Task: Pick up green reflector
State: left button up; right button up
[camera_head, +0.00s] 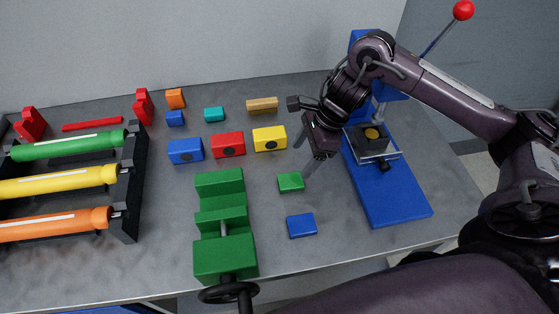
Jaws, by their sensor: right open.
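The green reflector (290,182) looks to be the small flat green block on the grey table, right of the green vise. My right gripper (308,160) comes in from the upper right and points down above and just right of the green block. Its jaws are open with nothing between them. The fingertips look close to the block's right edge, but I cannot tell whether they touch it. My left gripper is not in view.
A green vise (222,255) stands left of the block. A flat blue block (301,225) lies in front. A blue press (392,195) stands right. Blue, red (227,145) and yellow (269,139) blocks lie behind. A rack with coloured rollers (60,183) fills the left.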

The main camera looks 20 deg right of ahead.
aim_at(292, 180)
jog(key=x, duration=0.2)
jog(key=shift+s+a+f, duration=0.1)
jog(key=shift+a+f, duration=0.05)
jog(key=shift+f, duration=0.1)
jog(key=shift+s+f, duration=0.1)
jog(key=shift+f, duration=0.1)
jog(key=x, duration=0.2)
jog(key=p+x, duration=0.1)
jog(key=x, duration=0.1)
jog(key=shift+s+d+f, duration=0.1)
jog(key=shift+s+d, duration=0.1)
jog(key=shift+s, duration=0.05)
jog(key=shift+a+f, duration=0.15)
jog(key=shift+f, duration=0.2)
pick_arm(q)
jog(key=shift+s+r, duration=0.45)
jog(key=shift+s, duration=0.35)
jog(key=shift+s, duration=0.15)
pick_arm(e)
jog(key=c, duration=1.1)
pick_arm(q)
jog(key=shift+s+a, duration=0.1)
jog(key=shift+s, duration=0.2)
pick_arm(e)
jog(key=shift+o, duration=0.2)
